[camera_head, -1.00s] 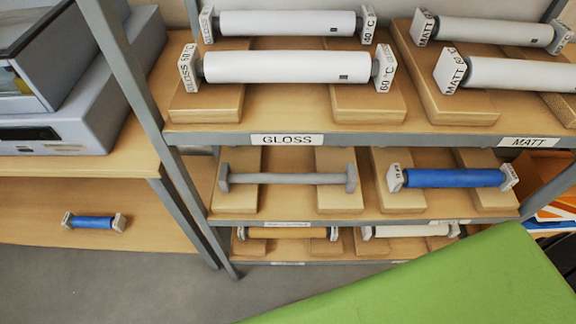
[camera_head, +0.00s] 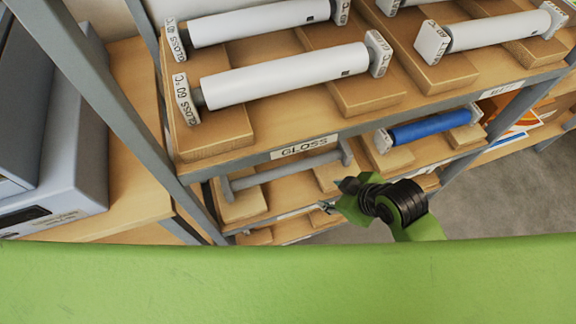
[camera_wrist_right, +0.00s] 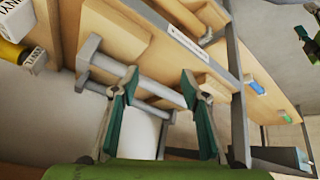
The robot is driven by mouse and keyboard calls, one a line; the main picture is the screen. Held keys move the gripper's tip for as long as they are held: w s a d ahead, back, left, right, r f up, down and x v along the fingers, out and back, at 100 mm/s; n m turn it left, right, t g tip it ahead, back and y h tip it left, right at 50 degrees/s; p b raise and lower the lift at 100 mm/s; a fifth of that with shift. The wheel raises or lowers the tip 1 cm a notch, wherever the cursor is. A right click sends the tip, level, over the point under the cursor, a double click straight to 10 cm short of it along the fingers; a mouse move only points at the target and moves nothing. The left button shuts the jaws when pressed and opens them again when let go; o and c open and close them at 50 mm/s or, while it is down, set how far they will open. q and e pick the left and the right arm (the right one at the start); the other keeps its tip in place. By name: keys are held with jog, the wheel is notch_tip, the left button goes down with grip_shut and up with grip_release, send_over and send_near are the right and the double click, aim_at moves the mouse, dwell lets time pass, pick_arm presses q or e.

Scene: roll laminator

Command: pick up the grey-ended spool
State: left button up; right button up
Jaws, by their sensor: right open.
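The grey-ended spool (camera_head: 285,170) is a thin grey bar with grey end plates. It lies on wooden blocks on the shelf below the GLOSS label in the head view. My right gripper (camera_head: 334,196) is in front of that shelf, near the spool's right end. In the right wrist view the gripper (camera_wrist_right: 159,78) is open, its two green fingers well apart. A grey bar that looks like the spool (camera_wrist_right: 158,91) runs across behind and between the fingers. Whether a finger touches it, I cannot tell. My left gripper is out of view.
White GLOSS rolls (camera_head: 285,78) lie on the shelf above. A blue roll (camera_head: 435,125) lies to the right on the spool's shelf. A grey shelf post (camera_head: 110,100) stands at the left. Open floor (camera_head: 520,195) shows at the right.

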aim_at(289, 170)
jog(key=w+a+r+n+y, duration=0.35)
jog(key=w+n, duration=0.35)
jog(key=n, duration=0.6)
jog(key=shift+g+h, duration=0.4)
jog(key=shift+h, duration=0.05)
jog(key=x, duration=0.7)
jog(key=shift+s+a+f, duration=0.1)
jog(key=shift+a, duration=0.45)
jog(key=x, duration=0.3)
jog(key=p+x, duration=0.1)
jog(key=shift+s+a+f, duration=0.2)
jog(key=shift+s+a, duration=0.1)
jog(key=shift+a, duration=0.05)
jog(key=shift+w+a+f, duration=0.15)
jog(key=shift+w+f, duration=0.05)
jog(key=shift+f, duration=0.2)
grip_shut()
